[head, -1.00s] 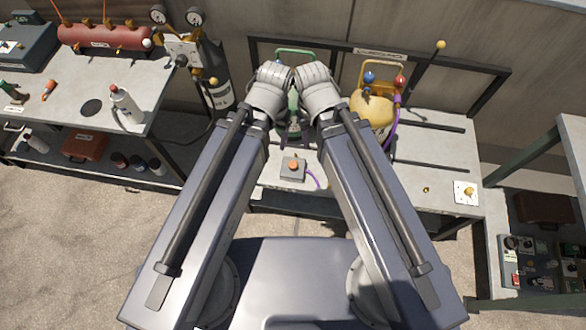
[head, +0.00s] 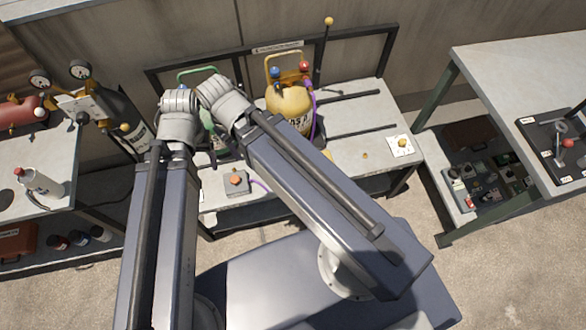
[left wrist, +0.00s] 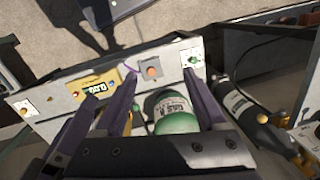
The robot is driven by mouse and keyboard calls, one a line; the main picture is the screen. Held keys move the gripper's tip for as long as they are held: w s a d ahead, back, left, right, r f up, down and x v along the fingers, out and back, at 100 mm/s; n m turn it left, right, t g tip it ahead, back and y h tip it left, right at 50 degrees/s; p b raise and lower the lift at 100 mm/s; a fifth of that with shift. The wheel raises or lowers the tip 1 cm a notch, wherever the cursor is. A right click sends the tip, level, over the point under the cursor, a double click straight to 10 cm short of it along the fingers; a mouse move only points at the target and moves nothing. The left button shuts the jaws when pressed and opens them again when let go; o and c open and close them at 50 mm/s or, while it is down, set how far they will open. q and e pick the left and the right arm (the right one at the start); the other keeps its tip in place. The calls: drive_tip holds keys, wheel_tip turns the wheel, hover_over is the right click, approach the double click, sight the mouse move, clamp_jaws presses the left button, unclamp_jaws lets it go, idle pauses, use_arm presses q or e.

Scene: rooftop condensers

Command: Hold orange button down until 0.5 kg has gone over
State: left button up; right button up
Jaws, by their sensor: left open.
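The orange button (head: 236,180) sits on a small grey box on the middle bench, and shows in the left wrist view (left wrist: 152,72). The yellow cylinder (head: 290,105) stands behind it to the right, with blue and red knobs and a purple hose. The green cylinder (head: 207,122) is partly hidden by my wrists; its label shows in the left wrist view (left wrist: 174,112). My left gripper (left wrist: 163,85) is open, its fingers apart with the green cylinder in view between them. Nothing touches the button. My right gripper's jaws are not clear.
A white plate with a yellow knob (head: 401,145) lies at the bench's right end. A dark gas cylinder with gauges (head: 118,118) stands left of the bench. Another table (head: 500,70) is at the right. Open floor lies in front.

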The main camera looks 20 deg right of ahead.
use_arm(q)
drive_tip(key=c, duration=0.5)
drive_tip(key=shift+w+f+b, duration=0.1)
drive_tip(key=shift+f+b, duration=0.2)
drive_tip(key=shift+b, duration=0.05)
drive_tip(key=shift+c, duration=0.6)
drive_tip(key=w+f+m+b, duration=0.1)
drive_tip(key=f+b, duration=0.1)
drive_tip(key=w+d+f+m+b, duration=0.1)
drive_tip(key=f+m+b, duration=0.1)
drive_tip(key=f+b, duration=0.1)
drive_tip(key=w+f+m+b, duration=0.1)
drive_tip(key=f+b, duration=0.1)
drive_tip(key=shift+w+d+f+b, duration=0.25)
drive_tip(key=shift+w+f+b, duration=0.05)
drive_tip(key=shift+w+f, duration=0.05)
clamp_jaws()
drive_tip(key=w+d+f+m+b, duration=0.1)
drive_tip(key=w+f+m+b, duration=0.3)
drive_tip(key=f+m+b, duration=0.2)
drive_tip(key=w+d+f+m+h+b, duration=0.1)
drive_tip(key=w+f+m+b, duration=0.3)
drive_tip(key=f+b, duration=0.5)
drive_tip(key=shift+w+d+f+m+b, duration=0.3)
drive_tip(key=shift+w+d+f+m, duration=0.1)
drive_tip(key=shift+d+m, duration=0.5)
drive_tip(key=shift+a+r, duration=0.1)
